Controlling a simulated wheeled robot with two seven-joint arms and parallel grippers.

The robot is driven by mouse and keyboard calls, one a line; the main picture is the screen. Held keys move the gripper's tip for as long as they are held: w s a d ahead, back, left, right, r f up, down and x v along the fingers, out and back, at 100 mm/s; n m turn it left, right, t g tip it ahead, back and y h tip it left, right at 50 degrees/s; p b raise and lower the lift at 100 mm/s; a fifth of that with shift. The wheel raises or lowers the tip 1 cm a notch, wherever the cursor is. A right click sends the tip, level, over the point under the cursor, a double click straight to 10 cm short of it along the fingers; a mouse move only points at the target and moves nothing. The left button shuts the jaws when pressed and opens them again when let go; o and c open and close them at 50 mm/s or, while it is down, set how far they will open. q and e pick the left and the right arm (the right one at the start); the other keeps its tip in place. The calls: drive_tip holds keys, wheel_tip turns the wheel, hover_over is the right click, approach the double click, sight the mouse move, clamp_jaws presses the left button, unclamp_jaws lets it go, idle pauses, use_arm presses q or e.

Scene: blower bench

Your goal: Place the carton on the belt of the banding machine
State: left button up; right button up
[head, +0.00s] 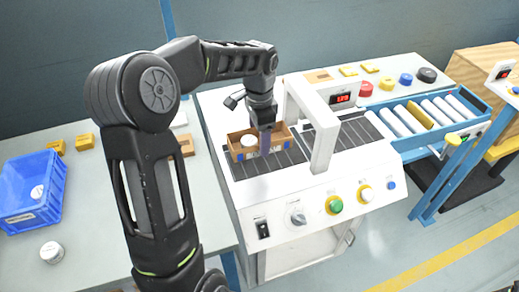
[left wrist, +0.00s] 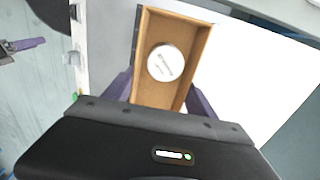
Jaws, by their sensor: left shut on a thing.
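The carton (head: 240,153) is a small open-topped brown box with a white round tub inside. In the head view it is over the left part of the dark belt (head: 284,160) of the banding machine (head: 250,200), left of the white arch. I cannot tell whether its base touches the belt. My left gripper (head: 265,138) comes down from above and is shut on the carton. In the left wrist view its purple fingers stand on both sides of the carton (left wrist: 146,92). A purple finger at that view's left edge looks like part of my right gripper (left wrist: 24,44).
The white arch (head: 325,135) stands over the belt just right of the carton. A blue crate (head: 50,212) and small yellow and brown boxes lie on the left table. A white tub (head: 51,252) stands near the crate. A roller conveyor (head: 425,112) lies to the right.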

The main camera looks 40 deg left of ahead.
sight(260, 158)
use_arm(q)
drive_tip(key=shift+f, duration=0.1)
drive_tip(key=shift+f, duration=2.4)
drive_tip(key=shift+f, duration=0.15)
drive_tip(key=o, duration=1.4)
wheel_tip(260, 158, up, 12)
drive_tip(key=shift+r, duration=0.2)
